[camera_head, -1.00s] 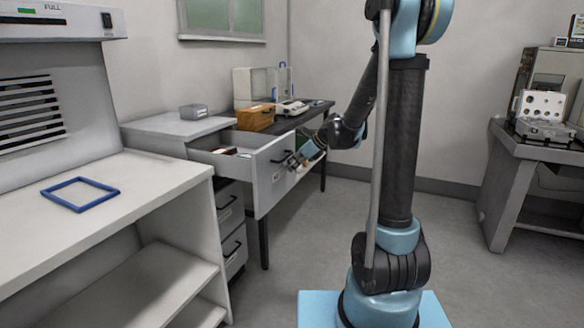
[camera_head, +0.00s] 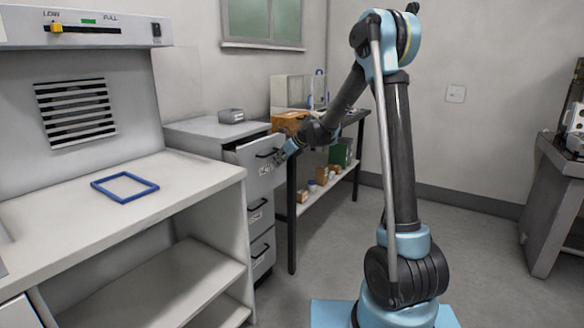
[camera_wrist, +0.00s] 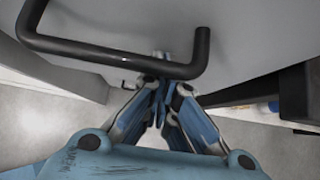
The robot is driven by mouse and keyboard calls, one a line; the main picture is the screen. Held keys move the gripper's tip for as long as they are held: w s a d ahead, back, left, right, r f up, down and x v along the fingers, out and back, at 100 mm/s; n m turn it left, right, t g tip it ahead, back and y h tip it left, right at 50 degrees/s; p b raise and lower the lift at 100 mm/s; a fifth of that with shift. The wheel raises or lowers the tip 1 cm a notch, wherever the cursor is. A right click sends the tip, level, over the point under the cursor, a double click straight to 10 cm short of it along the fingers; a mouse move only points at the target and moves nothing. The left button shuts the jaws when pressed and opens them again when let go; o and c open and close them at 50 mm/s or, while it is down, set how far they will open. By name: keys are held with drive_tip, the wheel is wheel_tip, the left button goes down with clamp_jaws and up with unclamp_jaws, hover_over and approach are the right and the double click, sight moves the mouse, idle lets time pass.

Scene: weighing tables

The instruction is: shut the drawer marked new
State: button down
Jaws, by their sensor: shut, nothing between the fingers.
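The top drawer (camera_head: 262,172) of the grey cabinet stands a little way out, with a dark gap showing behind its front. Its label is too small to read surely. My gripper (camera_head: 281,158) is at the right side of the drawer front, beside the dark handle. In the wrist view my gripper (camera_wrist: 162,85) is shut and empty, its tips at or very near the grey drawer front (camera_wrist: 120,25). The black bar handle (camera_wrist: 110,52) crosses above the fingers and is not held. I cannot tell whether the tips touch the front.
Two lower drawers (camera_head: 260,232) are shut. A dark table (camera_head: 352,122) with a lower shelf of small items stands behind my arm. A white bench (camera_head: 200,180) with a blue frame (camera_head: 124,187) is at left.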

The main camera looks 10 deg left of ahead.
drive_tip(key=w+a, duration=0.1)
drive_tip(key=a, duration=0.1)
drive_tip(key=w+a, duration=0.1)
drive_tip(key=a, duration=0.1)
drive_tip(key=w+a, duration=0.1)
drive_tip(key=a, duration=0.2)
drive_tip(key=shift+w, duration=0.35)
drive_tip(key=shift+w+a+r, duration=0.1)
drive_tip(key=shift+a, duration=0.2)
